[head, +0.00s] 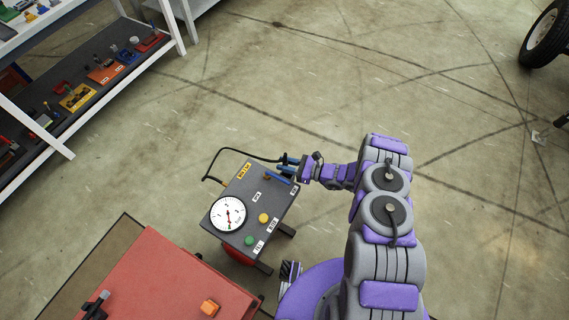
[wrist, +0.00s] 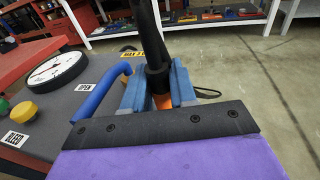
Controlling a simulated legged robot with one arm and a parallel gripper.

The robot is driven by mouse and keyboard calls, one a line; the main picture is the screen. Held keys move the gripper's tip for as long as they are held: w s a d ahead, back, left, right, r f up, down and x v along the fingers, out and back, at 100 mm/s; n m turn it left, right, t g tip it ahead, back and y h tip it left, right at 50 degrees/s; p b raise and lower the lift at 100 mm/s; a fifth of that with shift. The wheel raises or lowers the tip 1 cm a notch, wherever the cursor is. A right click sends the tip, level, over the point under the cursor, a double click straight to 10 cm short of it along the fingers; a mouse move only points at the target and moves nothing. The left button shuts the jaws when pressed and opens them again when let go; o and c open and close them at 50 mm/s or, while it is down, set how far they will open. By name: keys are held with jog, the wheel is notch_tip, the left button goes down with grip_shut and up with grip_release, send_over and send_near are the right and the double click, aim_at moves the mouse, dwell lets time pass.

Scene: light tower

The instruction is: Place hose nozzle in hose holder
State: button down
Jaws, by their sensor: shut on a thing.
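My gripper (head: 291,163) is at the far right corner of a dark grey panel box (head: 262,196). In the wrist view its blue fingers (wrist: 158,90) are shut on the black hose nozzle (wrist: 154,62). A bit of orange shows low between the fingers; I cannot tell what it belongs to. The black hose (head: 235,150) arcs from the box's far left side to my gripper. A blue bent bar (wrist: 100,94) on the panel is just left of the fingers, and also shows in the head view (head: 278,178). I cannot pick out the hose holder for sure.
The panel carries a white gauge (head: 228,214), a yellow button (head: 264,218) and a green button (head: 249,240). A red table (head: 165,285) is near the bottom left. Shelves (head: 75,85) stand at upper left, a wheel (head: 541,35) at upper right. The floor beyond is clear.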

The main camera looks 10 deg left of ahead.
jog(key=shift+d+f, duration=0.2)
jog(key=shift+d, duration=0.15)
jog(key=shift+f, duration=0.15)
jog(key=shift+a, duration=0.15)
jog(key=c, duration=1.1)
grip_release()
jog(key=shift+a+f, duration=0.1)
jog(key=shift+a, duration=0.15)
jog(key=shift+o, duration=1)
jog(key=shift+d, duration=0.2)
jog(key=shift+d, duration=0.1)
jog(key=shift+r, duration=0.2)
